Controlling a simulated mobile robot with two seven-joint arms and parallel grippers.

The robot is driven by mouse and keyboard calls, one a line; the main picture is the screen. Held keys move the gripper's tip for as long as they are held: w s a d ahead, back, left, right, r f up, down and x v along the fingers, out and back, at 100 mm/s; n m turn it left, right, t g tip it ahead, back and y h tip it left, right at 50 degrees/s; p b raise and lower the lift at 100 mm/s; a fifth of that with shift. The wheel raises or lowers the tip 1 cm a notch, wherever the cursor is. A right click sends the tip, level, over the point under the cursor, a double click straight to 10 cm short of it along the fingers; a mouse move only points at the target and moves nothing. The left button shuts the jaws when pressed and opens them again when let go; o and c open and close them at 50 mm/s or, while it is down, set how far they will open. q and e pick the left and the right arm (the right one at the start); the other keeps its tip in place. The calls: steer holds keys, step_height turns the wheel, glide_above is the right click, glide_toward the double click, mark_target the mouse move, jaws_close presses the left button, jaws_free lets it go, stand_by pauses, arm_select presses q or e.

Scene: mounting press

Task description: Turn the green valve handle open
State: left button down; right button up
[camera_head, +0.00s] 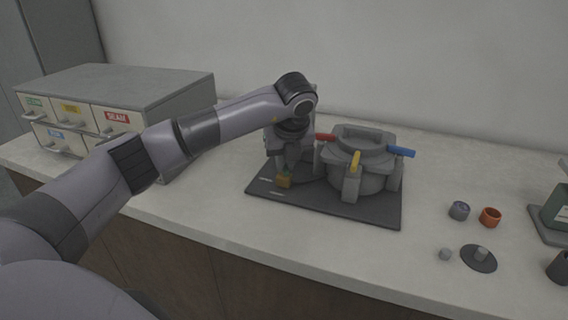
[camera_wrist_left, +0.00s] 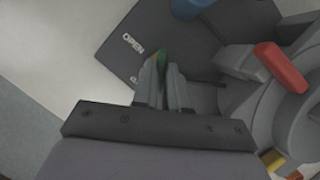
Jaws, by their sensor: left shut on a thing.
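The green valve handle (camera_wrist_left: 163,57) shows as a small green sliver between the fingertips of my left gripper (camera_wrist_left: 160,78) in the left wrist view. Those fingers are shut on it and hide most of it. In the head view my left gripper (camera_head: 287,168) points down at the left side of the dark press base (camera_head: 330,202). A brass-coloured block (camera_head: 284,181) shows just below the fingertips. A pale OPEN label (camera_wrist_left: 132,43) lies on the base plate near the fingers. My right gripper is not in view.
The grey press pot (camera_head: 357,170) stands right beside the gripper, with red (camera_head: 325,137), yellow (camera_head: 355,161) and blue (camera_head: 401,152) handles. A drawer cabinet (camera_head: 140,85) stands at left. Small cups (camera_head: 490,217) and a dark disc (camera_head: 478,258) lie at right. The front counter strip is clear.

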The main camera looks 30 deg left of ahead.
arm_select(q)
steer(key=n+g, duration=0.1)
steer(key=n, duration=0.2)
steer(key=shift+w+d, duration=0.1)
steer(key=n+g, duration=0.1)
steer(key=n, duration=0.1)
steer(key=shift+w+n+y, duration=0.1)
steer(key=shift+n+y, duration=0.2)
steer(key=shift+y, duration=0.1)
steer(key=n+g, duration=0.1)
steer(key=n, duration=0.2)
steer(key=shift+w+r+p, duration=0.1)
steer(key=shift+p, duration=0.2)
steer(key=shift+w+n+g, duration=0.1)
steer(key=shift+n+g, duration=0.5)
steer(key=shift+n, duration=0.6)
steer(key=c, duration=1.2)
jaws_free()
steer(key=shift+o, duration=0.2)
